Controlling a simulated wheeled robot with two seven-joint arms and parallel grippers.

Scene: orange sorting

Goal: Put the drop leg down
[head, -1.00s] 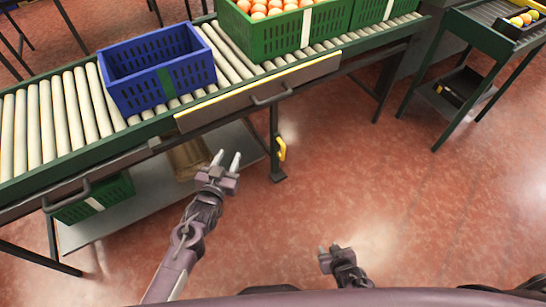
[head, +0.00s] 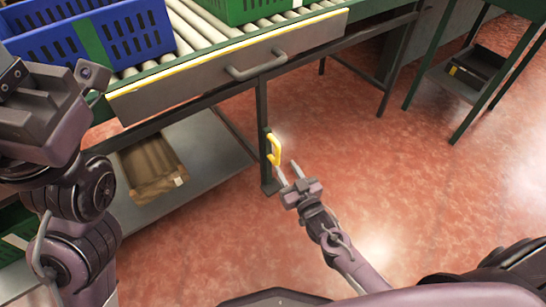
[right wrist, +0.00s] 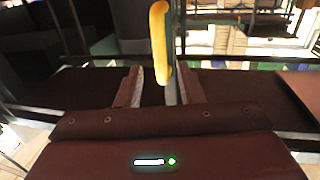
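The drop leg (head: 262,107) is a dark green post below the roller conveyor's front, upright in the picture, with a foot plate at its lower end. I cannot tell whether the foot touches the floor. A yellow handle (head: 275,146) is fixed to the leg. My right gripper (head: 288,174) is open just below and in front of the handle. In the right wrist view the handle (right wrist: 159,42) rises ahead of the parted fingers (right wrist: 158,88); contact is unclear. My left gripper (head: 52,85) is raised large at the left; its finger opening is unclear.
The conveyor's front panel (head: 200,85) has a grey bar handle (head: 258,66). A blue crate (head: 115,38) and a green crate (head: 240,10) stand on the rollers. A brown box (head: 150,168) lies on the lower shelf (head: 205,160). The red floor at right is clear up to a green stand (head: 460,80).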

